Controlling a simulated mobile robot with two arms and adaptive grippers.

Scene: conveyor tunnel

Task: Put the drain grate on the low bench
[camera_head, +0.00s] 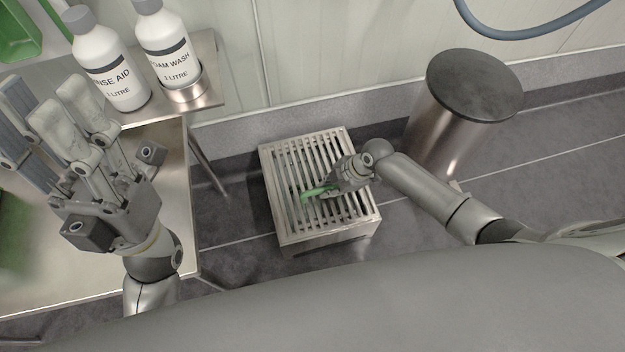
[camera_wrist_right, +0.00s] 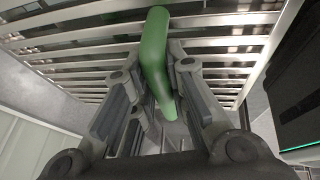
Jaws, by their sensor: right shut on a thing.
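The low bench (camera_head: 327,239) is a small steel box-shaped stand on the floor with a slatted top. My right gripper (camera_head: 318,192) is over the slats, shut on a green bar (camera_wrist_right: 155,60) that looks like the handle of the drain grate (camera_head: 306,193). The bar runs between the fingers in the right wrist view (camera_wrist_right: 160,100), with metal slats close behind it. The slats look alike, so I cannot tell where the grate's edge is or whether it touches the bench. My left gripper (camera_head: 58,108) is open and empty, raised over the steel table at left.
The steel table (camera_head: 165,210) is at left. A rinse aid bottle (camera_head: 108,65) and a foam wash bottle (camera_head: 165,48) stand on a shelf (camera_head: 208,75). A steel cylinder (camera_head: 447,130) with a dark lid stands right of the bench. A wall is behind the bench; floor is bare at right.

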